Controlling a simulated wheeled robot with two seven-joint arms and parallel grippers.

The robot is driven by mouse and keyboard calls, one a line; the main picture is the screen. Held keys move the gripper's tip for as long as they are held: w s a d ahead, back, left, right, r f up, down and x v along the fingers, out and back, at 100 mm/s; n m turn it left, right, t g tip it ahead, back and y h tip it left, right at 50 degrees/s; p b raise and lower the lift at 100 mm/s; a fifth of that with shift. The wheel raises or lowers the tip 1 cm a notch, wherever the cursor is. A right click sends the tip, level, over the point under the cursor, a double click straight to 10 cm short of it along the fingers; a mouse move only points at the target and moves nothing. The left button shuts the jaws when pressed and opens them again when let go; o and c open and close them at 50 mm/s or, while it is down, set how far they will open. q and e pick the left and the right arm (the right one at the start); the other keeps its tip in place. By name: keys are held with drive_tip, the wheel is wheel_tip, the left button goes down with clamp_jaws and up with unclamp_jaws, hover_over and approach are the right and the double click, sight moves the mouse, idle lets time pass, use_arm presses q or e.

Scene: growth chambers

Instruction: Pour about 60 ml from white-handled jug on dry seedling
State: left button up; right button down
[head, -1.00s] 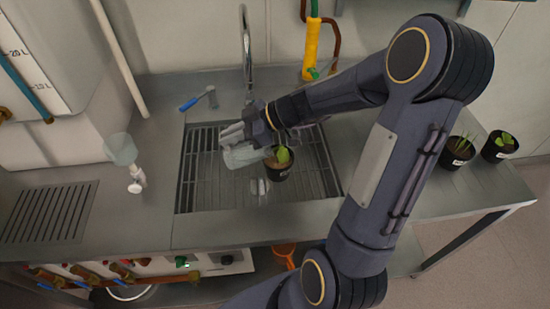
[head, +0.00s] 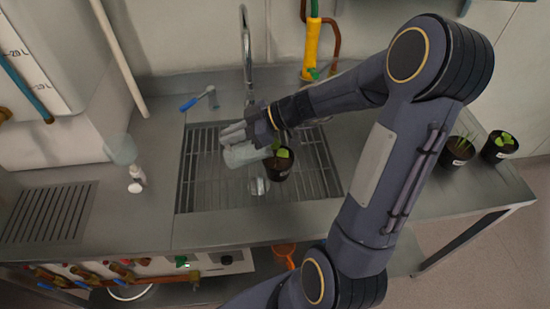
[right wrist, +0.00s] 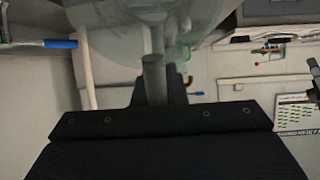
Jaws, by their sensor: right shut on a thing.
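My right gripper (head: 236,134) is shut on the handle of a clear jug (head: 246,155). The jug is held tilted, nearly on its side, above the sink grate, its mouth end towards a potted seedling (head: 283,153) in a black pot on the grate. I cannot make out a stream or the liquid level. In the right wrist view the clear jug (right wrist: 125,25) fills the top, with its pale handle (right wrist: 154,78) between the fingers. The seedling's leaves look green and spread. My left gripper is not in view.
A small clear object (head: 258,186) is on the grate (head: 210,195) by the pot. A tap (head: 246,50) stands behind. A white bottle (head: 137,180) and a clear vessel (head: 121,149) are on the left. Two more potted plants (head: 458,151) (head: 499,147) stand on the right.

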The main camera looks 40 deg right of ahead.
drive_tip(key=shift+r, duration=0.15)
idle(0.3)
drive_tip(key=shift+w+a+f+g+h, duration=0.25)
drive_tip(key=shift+a+f+g+h, duration=0.15)
drive_tip(key=shift+f, duration=0.15)
drive_tip(key=h+p, duration=0.1)
drive_tip(key=a+g+p, duration=0.1)
drive_tip(key=shift+w+f+h+p, duration=0.1)
drive_tip(key=shift+w+h+p, duration=0.25)
drive_tip(key=shift+h, duration=0.05)
drive_tip(key=shift+f+h, duration=0.3)
drive_tip(key=shift+f, duration=0.2)
drive_tip(key=shift+a+f+g+p, duration=0.1)
drive_tip(key=shift+a+g+p, duration=0.1)
drive_tip(key=shift+g+p, duration=0.2)
drive_tip(key=shift+w+a+f+g+h+p, duration=0.2)
drive_tip(key=shift+f+h+p, duration=0.15)
drive_tip(key=shift+f, duration=0.2)
drive_tip(key=shift+w+a+f+g+h+p, duration=0.15)
drive_tip(key=shift+f+h+p, duration=0.15)
drive_tip(key=shift+f, duration=0.25)
drive_tip(key=shift+w+a+f+g+h+p, duration=0.2)
drive_tip(key=shift+f+h+p, duration=0.15)
drive_tip(key=shift+f, duration=0.2)
